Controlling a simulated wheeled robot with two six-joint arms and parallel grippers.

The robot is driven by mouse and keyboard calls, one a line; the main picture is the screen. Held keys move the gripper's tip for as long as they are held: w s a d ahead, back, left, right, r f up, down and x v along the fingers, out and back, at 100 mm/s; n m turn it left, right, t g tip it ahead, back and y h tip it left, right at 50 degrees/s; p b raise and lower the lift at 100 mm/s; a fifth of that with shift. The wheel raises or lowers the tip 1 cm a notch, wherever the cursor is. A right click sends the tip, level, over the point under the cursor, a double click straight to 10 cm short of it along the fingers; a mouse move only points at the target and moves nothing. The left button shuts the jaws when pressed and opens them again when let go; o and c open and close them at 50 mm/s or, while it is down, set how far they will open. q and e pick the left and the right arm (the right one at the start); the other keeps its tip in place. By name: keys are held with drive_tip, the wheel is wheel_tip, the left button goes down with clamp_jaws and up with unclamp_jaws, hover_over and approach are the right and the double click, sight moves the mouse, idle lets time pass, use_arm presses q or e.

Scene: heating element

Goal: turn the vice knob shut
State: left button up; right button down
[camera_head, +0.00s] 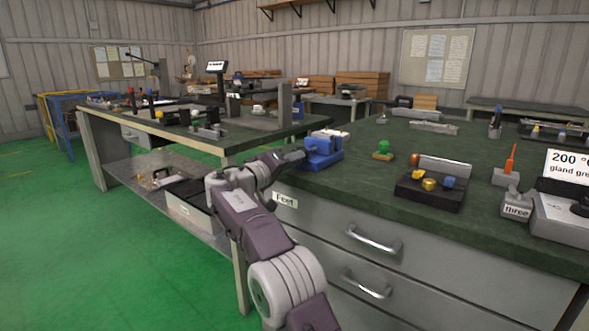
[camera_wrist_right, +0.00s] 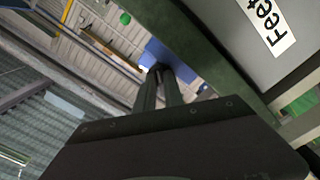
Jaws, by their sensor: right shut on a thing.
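The blue vice (camera_head: 322,150) stands on the left end of the green-topped bench. My right gripper (camera_head: 296,156) reaches it from the left, with its fingertips at the vice's near left side. In the right wrist view the two dark fingers (camera_wrist_right: 161,75) meet closely in front of the blue vice body (camera_wrist_right: 165,52). They are shut on the vice knob, which is mostly hidden between the fingertips. My left gripper is in neither view.
Right of the vice are a green-topped piece (camera_head: 383,150) and a black tray (camera_head: 428,192) with coloured parts. A drawer cabinet labelled "Feet" (camera_head: 285,200) lies below. Another workbench (camera_head: 200,135) stands behind on the left.

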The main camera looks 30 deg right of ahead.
drive_tip(key=m, duration=0.1)
drive_tip(key=m+b, duration=0.1)
drive_tip(key=shift+f+m, duration=0.25)
drive_tip(key=shift+m, duration=0.15)
drive_tip(key=m+b, duration=0.1)
drive_tip(key=m, duration=0.1)
drive_tip(key=shift+w+m, duration=0.1)
drive_tip(key=shift+m, duration=0.2)
drive_tip(key=shift+a+r+m+b, duration=0.1)
drive_tip(key=shift+m+b, duration=0.55)
drive_tip(key=shift+m, duration=1.95)
drive_tip(key=c, duration=1.4)
unclamp_jaws()
drive_tip(key=shift+c, duration=0.2)
